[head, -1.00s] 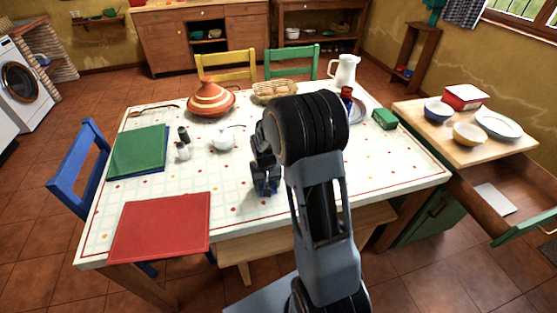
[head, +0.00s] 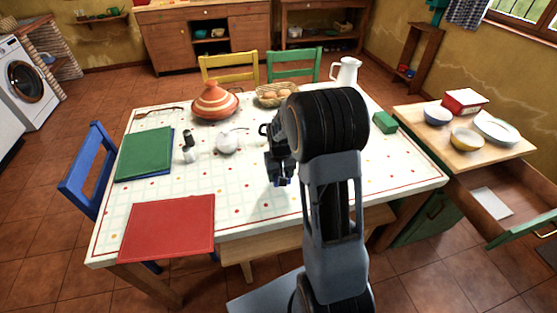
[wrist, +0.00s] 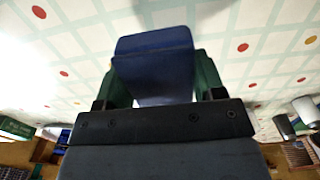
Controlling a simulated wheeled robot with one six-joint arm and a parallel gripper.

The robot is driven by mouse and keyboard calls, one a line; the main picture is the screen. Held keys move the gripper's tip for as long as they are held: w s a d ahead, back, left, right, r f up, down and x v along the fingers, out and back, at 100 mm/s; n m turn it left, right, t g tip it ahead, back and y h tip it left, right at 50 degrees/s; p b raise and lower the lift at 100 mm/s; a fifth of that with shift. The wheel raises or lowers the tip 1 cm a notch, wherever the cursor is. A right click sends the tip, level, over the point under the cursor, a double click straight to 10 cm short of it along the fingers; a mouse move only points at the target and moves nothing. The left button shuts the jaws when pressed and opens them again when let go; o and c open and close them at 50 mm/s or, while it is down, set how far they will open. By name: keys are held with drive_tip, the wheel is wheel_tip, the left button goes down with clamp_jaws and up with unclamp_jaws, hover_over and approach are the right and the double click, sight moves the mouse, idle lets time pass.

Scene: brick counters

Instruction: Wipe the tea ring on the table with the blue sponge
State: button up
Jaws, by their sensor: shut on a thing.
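My gripper (head: 281,170) is over the front middle of the white dotted table (head: 250,200), left of my upright arm link. In the wrist view its green fingers (wrist: 155,75) are shut on the blue sponge (wrist: 155,45), a flat slab sticking out past them. In the head view only a small bluish patch shows at the gripper's tip. I cannot tell whether the sponge touches the table top. I see no tea ring in either view; my arm and gripper hide part of the table.
A white teapot (head: 228,141) and shakers (head: 189,153) stand left of my gripper. A tagine (head: 214,103), a bread basket (head: 268,101) and a white jug (head: 345,72) stand farther back. Red (head: 168,228) and green (head: 145,154) mats lie left. A green box (head: 385,122) is at right.

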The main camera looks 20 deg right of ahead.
drive_tip(key=shift+r+p, duration=0.65)
drive_tip(key=shift+r, duration=0.65)
